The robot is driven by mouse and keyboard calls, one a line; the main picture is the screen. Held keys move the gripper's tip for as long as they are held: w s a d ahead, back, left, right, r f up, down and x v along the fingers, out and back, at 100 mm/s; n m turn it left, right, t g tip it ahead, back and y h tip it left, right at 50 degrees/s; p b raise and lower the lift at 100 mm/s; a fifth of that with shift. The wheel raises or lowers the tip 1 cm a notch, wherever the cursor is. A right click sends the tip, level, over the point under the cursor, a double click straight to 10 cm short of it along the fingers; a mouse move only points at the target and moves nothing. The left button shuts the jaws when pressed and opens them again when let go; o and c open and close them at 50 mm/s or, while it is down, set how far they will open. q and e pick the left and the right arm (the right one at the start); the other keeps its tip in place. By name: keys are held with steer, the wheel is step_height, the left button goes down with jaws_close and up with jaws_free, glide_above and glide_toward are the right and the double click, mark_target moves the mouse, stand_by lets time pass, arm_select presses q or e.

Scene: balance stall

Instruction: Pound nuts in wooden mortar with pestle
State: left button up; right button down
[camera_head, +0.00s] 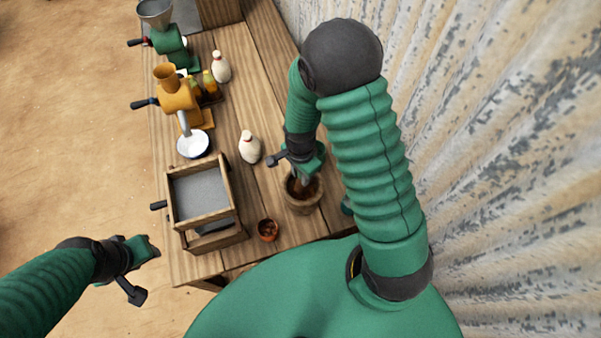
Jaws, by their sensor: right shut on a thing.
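The wooden mortar (303,205) stands on the wooden table near its front right part. My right gripper (308,172) is over the mortar and shut on the pestle (305,181), whose lower end is in the mortar's mouth. My gripper and arm hide most of the pestle. Brown bits, which may be nuts, show inside the mortar, too small to tell apart. A small reddish-brown bowl (268,230) with brown pieces stands left of the mortar, apart from it. My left gripper (150,248) is off the table's left edge, away from the mortar, its fingers too unclear to read.
A wooden box with a grey screen (200,218) stands at the table's left front edge. A corrugated wall (500,150) runs along the right.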

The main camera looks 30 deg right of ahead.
steer(key=shift+f+b, duration=1.65)
steer(key=shift+f, duration=0.65)
steer(key=shift+r+p, duration=0.35)
steer(key=shift+r, duration=0.1)
step_height(320, 180, up, 4)
steer(key=p, duration=0.3)
steer(key=shift+f+p, duration=0.2)
steer(key=shift+p, duration=0.1)
steer(key=shift+f, duration=0.25)
